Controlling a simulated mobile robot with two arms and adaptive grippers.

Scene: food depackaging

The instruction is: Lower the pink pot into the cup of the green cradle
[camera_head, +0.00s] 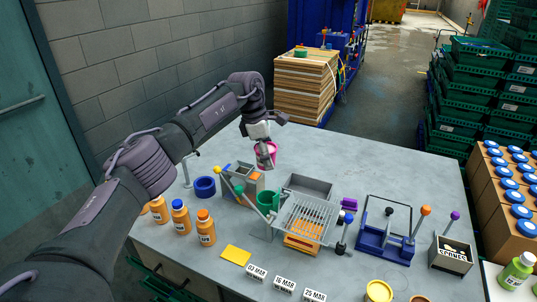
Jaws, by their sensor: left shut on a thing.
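The pink pot (271,147) is held in my left gripper (266,158), which comes in from the left and is shut on it. The gripper fingers cover part of the pot. The green cradle (267,201) with its cup stands on the grey table, a little nearer to the camera than the pot. The pot is above the table's far part and apart from the cradle. I cannot tell its exact height or tilt. My right gripper is not in view.
The table's back right (400,165) is clear.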

